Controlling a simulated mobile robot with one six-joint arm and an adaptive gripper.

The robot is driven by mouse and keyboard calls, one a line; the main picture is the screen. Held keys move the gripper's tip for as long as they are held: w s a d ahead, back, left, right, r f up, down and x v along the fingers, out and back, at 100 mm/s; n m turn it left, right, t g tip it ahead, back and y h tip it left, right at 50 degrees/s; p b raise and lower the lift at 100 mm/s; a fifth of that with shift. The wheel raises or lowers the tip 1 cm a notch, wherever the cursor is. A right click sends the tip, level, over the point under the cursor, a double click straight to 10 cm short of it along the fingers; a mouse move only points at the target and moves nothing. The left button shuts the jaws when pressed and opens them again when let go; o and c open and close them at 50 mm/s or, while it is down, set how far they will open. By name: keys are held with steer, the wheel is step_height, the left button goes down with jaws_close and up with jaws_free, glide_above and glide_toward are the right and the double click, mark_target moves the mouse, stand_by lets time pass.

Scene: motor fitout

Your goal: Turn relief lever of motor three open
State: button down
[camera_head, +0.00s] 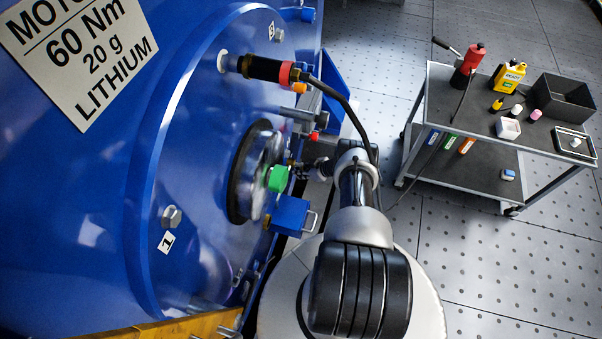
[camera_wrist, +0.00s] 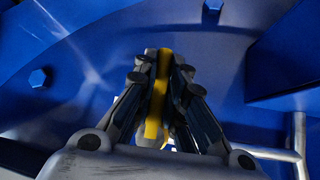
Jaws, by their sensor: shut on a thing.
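The wrist view shows a narrow yellow lever (camera_wrist: 157,95), which I take for the relief lever, upright between the fingers of my gripper (camera_wrist: 163,75). The fingers are shut on it from both sides. Behind it is the blue motor housing. In the head view my gripper (camera_head: 301,168) reaches left to the side of the big blue motor (camera_head: 110,200), near a green part (camera_head: 278,179). The lever cannot be made out in the head view. The motor's plate (camera_head: 85,50) reads 60 Nm, 20 g, lithium; the motor's number is cut off.
A black cylinder with a red collar (camera_head: 265,68) and a dark hose sticks out above my gripper. A blue box with a metal handle (camera_head: 290,214) sits just below. A trolley (camera_head: 460,128) with bottles, a bin and small parts stands at the right, with open floor around it.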

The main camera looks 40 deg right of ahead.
steer(key=c, duration=1.6)
jaws_free()
steer(key=shift+c, duration=0.2)
steer(key=v, duration=1.2)
